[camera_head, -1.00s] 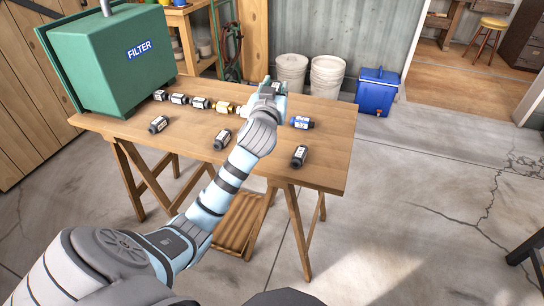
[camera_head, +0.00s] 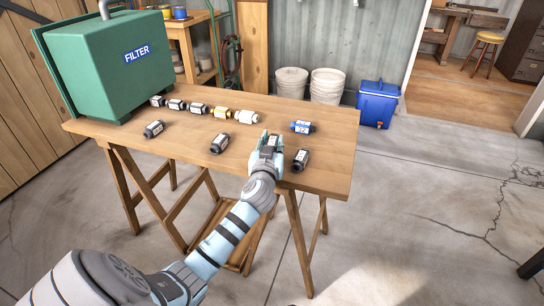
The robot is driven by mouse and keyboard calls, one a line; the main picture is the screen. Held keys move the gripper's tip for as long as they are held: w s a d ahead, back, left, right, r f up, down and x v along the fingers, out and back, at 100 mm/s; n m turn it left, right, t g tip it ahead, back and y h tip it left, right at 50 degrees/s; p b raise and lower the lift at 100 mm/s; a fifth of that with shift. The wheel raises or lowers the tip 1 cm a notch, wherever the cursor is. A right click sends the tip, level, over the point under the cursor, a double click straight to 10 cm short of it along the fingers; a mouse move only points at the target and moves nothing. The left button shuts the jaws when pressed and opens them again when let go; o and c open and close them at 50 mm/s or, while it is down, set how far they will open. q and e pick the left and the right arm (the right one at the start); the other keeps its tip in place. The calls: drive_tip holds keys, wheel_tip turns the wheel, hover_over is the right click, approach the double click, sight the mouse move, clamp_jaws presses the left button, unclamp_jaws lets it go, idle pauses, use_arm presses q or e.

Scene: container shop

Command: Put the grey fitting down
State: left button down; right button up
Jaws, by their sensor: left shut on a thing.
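My left gripper (camera_head: 268,143) is over the right half of the wooden table (camera_head: 325,176), near its front edge. It is shut on the grey fitting (camera_head: 274,139), which shows only in part between the fingers. The fingers hide the rest, and I cannot tell whether the fitting touches the tabletop. A dark fitting with a white label (camera_head: 301,159) lies just right of the gripper. A blue fitting (camera_head: 302,127) lies behind it to the right. My right gripper is not in view.
A back row holds several dark fittings (camera_head: 176,104), a yellow one (camera_head: 221,112) and a white one (camera_head: 246,117). Two dark fittings (camera_head: 153,129) (camera_head: 219,143) lie further forward. A green filter box (camera_head: 105,75) fills the table's left end. The far right of the tabletop is clear.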

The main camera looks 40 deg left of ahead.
use_arm(q)
wheel_tip(320, 180, down, 3)
drive_tip(key=shift+f+b, duration=0.15)
drive_tip(key=shift+b, duration=0.5)
drive_tip(key=c, duration=1.2)
unclamp_jaws()
drive_tip(key=shift+c, duration=0.2)
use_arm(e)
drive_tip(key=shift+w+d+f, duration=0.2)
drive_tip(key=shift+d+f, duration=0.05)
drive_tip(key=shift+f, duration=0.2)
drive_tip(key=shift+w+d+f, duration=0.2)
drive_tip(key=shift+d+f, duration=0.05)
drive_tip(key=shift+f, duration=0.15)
